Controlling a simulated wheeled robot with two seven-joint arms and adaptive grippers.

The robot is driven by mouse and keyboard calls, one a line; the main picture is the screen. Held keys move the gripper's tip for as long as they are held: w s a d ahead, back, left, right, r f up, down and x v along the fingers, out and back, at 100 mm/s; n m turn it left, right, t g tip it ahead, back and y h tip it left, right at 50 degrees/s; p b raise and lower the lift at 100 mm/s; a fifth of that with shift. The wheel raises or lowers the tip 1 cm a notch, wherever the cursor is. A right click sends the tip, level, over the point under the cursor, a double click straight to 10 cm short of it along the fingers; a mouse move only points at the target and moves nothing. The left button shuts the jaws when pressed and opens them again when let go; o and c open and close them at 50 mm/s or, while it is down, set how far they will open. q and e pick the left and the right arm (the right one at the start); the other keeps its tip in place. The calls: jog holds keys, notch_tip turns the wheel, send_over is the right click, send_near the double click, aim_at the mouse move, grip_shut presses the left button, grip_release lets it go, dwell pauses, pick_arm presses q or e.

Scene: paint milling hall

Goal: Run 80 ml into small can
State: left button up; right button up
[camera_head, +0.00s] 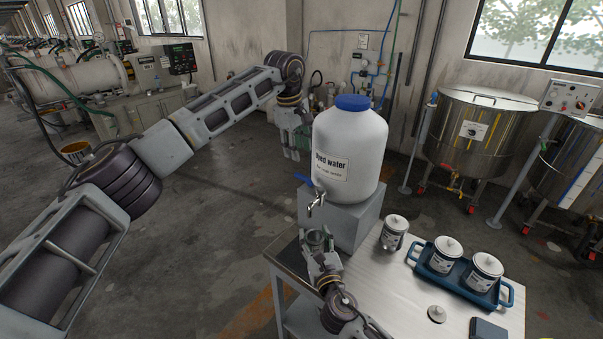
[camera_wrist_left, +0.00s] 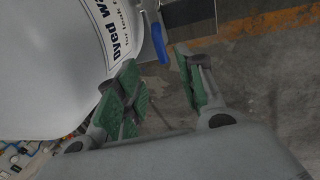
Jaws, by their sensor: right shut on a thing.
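A white jug of dyed water (camera_head: 349,150) with a blue cap stands on a grey block (camera_head: 362,222). Its metal tap (camera_head: 316,203) with a blue lever (camera_head: 303,179) faces the front left. The lever also shows in the left wrist view (camera_wrist_left: 159,43), beyond the fingertips. My left gripper (camera_head: 291,156) hangs left of the jug, open and empty, apart from the lever; its green pads show in the left wrist view (camera_wrist_left: 158,80). My right gripper (camera_head: 321,258) is shut on a small open can (camera_head: 317,240), below the tap. The can's contents are unclear.
A blue tray (camera_head: 438,276) holds two lidded cans. A loose lid (camera_head: 437,314) and a dark flat object (camera_head: 488,328) lie in front. Steel vats (camera_head: 474,135) stand behind on the right.

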aim_at(301, 176)
pick_arm(q)
jog(key=shift+w+d+f, duration=0.2)
jog(key=shift+w+f, duration=0.05)
jog(key=shift+f, duration=1.45)
jog(key=shift+w+d+f, duration=0.2)
jog(key=shift+w+f, duration=0.1)
jog(key=shift+f, duration=1.4)
jog(key=shift+w+d+f, duration=0.2)
jog(key=shift+w+f, duration=0.05)
jog(key=shift+f, duration=1.45)
grip_shut()
